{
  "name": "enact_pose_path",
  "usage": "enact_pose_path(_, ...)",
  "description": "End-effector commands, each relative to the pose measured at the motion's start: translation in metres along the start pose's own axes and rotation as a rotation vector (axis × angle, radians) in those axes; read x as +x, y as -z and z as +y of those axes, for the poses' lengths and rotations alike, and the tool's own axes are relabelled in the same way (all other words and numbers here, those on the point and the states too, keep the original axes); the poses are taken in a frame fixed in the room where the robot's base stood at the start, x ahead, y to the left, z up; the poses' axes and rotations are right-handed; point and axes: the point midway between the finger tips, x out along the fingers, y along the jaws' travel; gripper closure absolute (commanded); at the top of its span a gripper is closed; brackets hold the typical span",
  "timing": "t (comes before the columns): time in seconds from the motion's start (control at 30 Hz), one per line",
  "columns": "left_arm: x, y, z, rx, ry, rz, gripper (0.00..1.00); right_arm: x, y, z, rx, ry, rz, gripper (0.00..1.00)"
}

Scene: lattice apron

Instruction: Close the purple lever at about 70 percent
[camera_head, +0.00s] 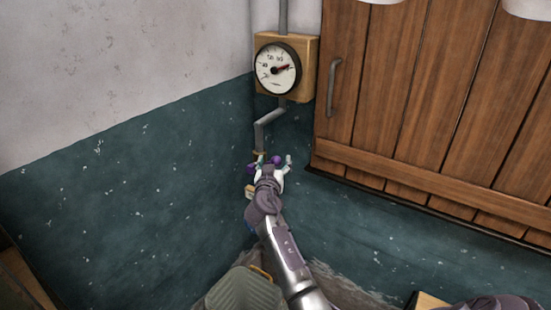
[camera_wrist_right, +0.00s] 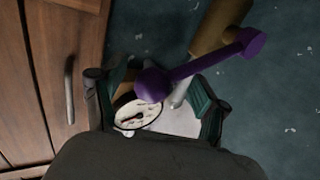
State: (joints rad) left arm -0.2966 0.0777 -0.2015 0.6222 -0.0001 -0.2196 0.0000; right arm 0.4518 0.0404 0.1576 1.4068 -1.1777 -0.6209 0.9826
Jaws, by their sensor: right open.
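The purple lever (camera_wrist_right: 200,68) shows clearly in the right wrist view. It runs slantwise from a round knob at its lower left to a hub at its upper right, beside a brass valve body (camera_wrist_right: 220,25). In the head view the lever (camera_head: 251,168) is small and partly hidden by my right gripper (camera_head: 272,163), below the bent grey pipe. My right gripper is open. In the wrist view its teal-padded fingers (camera_wrist_right: 158,98) stand on either side of the knob; I cannot tell whether they touch it. My left gripper is not in view.
A round dial gauge (camera_head: 278,68) with a dark red needle sits on a wooden box (camera_head: 308,62) above the lever. A grey pipe (camera_head: 269,120) runs down from it. A wooden plank door (camera_head: 410,90) with a metal handle (camera_head: 334,86) is close on the right.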

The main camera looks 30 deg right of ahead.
Motion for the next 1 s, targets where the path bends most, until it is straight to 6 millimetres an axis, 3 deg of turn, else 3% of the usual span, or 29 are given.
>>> enact_pose_path(0.17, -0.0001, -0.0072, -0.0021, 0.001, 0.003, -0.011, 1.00, -0.0002, -0.0004, -0.0002, -0.001, 0.000, 0.000, 0.27)
enact_pose_path(0.6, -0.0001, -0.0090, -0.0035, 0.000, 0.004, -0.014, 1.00, 0.0000, -0.0011, 0.0001, -0.003, 0.000, -0.002, 1.00)
enact_pose_path(1.0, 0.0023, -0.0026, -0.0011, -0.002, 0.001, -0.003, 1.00, -0.0004, -0.0052, 0.0002, -0.005, -0.001, -0.005, 1.00)
